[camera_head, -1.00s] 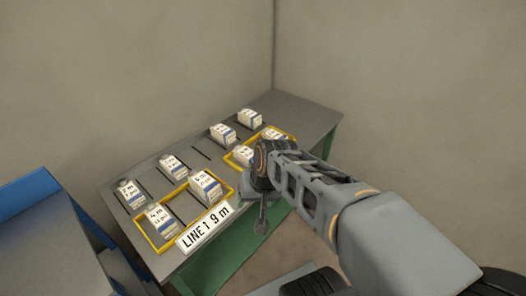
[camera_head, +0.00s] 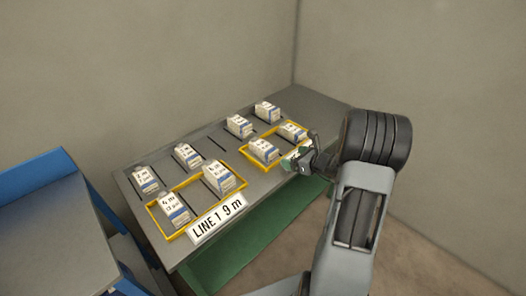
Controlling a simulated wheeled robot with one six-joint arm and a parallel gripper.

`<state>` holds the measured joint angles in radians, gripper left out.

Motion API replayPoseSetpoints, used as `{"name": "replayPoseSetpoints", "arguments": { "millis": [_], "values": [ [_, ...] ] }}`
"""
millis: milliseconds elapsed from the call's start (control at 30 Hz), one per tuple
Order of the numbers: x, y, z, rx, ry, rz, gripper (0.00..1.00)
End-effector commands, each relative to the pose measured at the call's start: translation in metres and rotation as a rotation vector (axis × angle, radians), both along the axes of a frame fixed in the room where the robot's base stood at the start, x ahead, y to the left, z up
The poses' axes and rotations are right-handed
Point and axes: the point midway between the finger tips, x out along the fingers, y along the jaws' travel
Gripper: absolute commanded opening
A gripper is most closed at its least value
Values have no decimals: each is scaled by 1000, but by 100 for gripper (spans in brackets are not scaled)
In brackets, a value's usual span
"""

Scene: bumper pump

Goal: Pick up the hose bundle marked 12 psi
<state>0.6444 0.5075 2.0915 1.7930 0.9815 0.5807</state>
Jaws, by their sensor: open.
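Several white boxes with blue bands stand on the grey table (camera_head: 285,108). Two are in the left yellow frame: a front one marked 4 m (camera_head: 173,209) and a taller one (camera_head: 218,178). Two more, a left one (camera_head: 263,150) and a right one (camera_head: 291,132), are in the right yellow frame. The small psi lines are too blurred to read surely, so I cannot tell which is 12 psi. My gripper (camera_head: 305,156) is open at the table's front right edge, beside the right frame, apart from the boxes as far as I can see.
More boxes stand in the back row, at the left (camera_head: 145,180), (camera_head: 187,156) and right (camera_head: 239,126), (camera_head: 267,112). A LINE 1 9 m sign (camera_head: 217,221) fronts the left frame. A blue-sided bench (camera_head: 45,205) is at left. Walls close the back and right.

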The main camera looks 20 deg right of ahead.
Motion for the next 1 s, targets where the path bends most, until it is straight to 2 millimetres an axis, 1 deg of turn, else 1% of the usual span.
{"name": "replayPoseSetpoints", "arguments": {
  "millis": [33, 200, 300, 533, 700, 833, 1000],
  "values": [
    [9, 5, -4, 0, 1, 4, 92],
    [29, 15, -13, -2, 1, 5, 92],
    [37, 18, -17, -3, 1, 4, 92],
    [47, 23, -21, -3, 1, 4, 92],
    [65, 35, -32, -3, 2, 7, 92],
    [78, 40, -38, -4, 0, 6, 92],
    [83, 42, -41, -4, -1, 5, 92]
  ]
}}
